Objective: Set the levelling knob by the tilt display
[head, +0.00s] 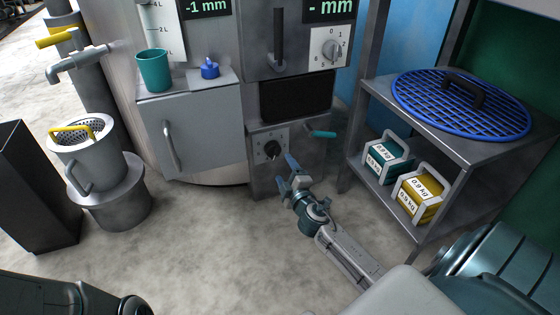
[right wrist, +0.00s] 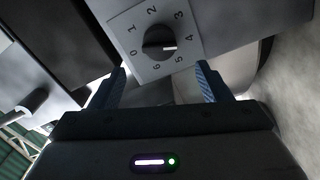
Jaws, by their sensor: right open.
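A dark round knob (head: 271,150) sits on a pale dial plate low on the grey machine front. In the right wrist view the knob (right wrist: 159,43) shows numbers 0 to 6 around it, and its white mark points right, roughly between 4 and 5. My right gripper (head: 287,173) is open and empty, just in front of the knob and apart from it. In the right wrist view the knob lies beyond the gap between the fingertips (right wrist: 160,78). One green display (head: 205,6) reads -1 mm. My left gripper is out of view.
A second dial (head: 331,48) is higher up. A teal handle (head: 322,134) sticks out right of the lower knob. A shelf (head: 362,150) with weights stands right. A teal cup (head: 154,70) and blue-capped item (head: 209,68) stand on a ledge. The floor between is clear.

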